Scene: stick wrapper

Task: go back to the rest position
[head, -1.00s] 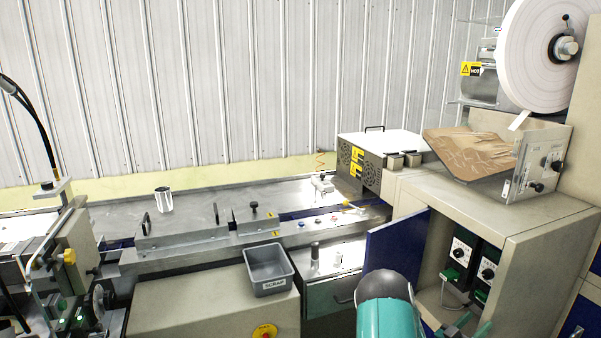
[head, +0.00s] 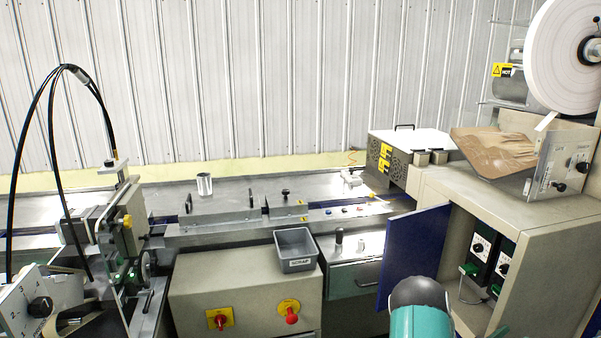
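Only part of my arm shows at the bottom right of the head view, a teal link with a dark grey rounded joint, in front of the open blue cabinet door. My gripper is not in view, so its fingers and anything in them cannot be seen. The stick wrapper machine's long metal bed (head: 330,186) runs across the middle, with a metal cup (head: 204,184) standing on it.
A grey scrap bin (head: 296,250) sits on the beige front housing (head: 225,285). The blue door (head: 413,255) stands open beside the right cabinet (head: 545,225). A tray of brown material (head: 500,150) and a white roll (head: 565,55) are at upper right. Black cables (head: 52,120) arch at left.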

